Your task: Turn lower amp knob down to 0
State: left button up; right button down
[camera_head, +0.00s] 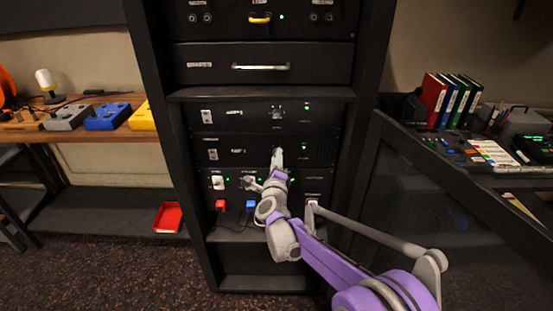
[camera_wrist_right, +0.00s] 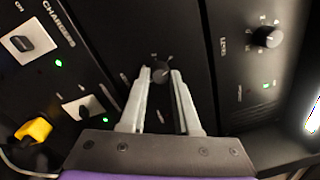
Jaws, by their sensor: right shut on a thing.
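The lower amp (camera_head: 236,150) is a black panel in the rack, with a switch at its left and a green light at its right. Its dark round knob (camera_wrist_right: 160,72) shows in the right wrist view between the two pale fingers of my right gripper (camera_wrist_right: 161,78). The fingers are closed on the knob's sides. In the head view my right gripper (camera_head: 277,153) reaches up to the lower amp and covers the knob. The knob's exact setting is too small to read. My left gripper is not in view.
The upper amp (camera_head: 236,114) sits just above, with its own knob (camera_wrist_right: 267,37). The charger panel (camera_head: 234,182) lies below, with switches and red and blue plugs. A drawer with a pale handle (camera_head: 261,67) is higher up. A mixing desk (camera_head: 480,150) stands at right.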

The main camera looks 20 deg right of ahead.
jog(key=n+b, duration=0.1)
jog(key=n, duration=1.2)
jog(key=n+y+b, duration=0.1)
jog(key=n, duration=1.2)
jog(key=shift+r+y+b, duration=0.1)
jog(key=shift+y+b, duration=0.2)
jog(key=c, duration=0.6)
grip_release()
jog(key=p+v, duration=0.1)
jog(key=v, duration=1)
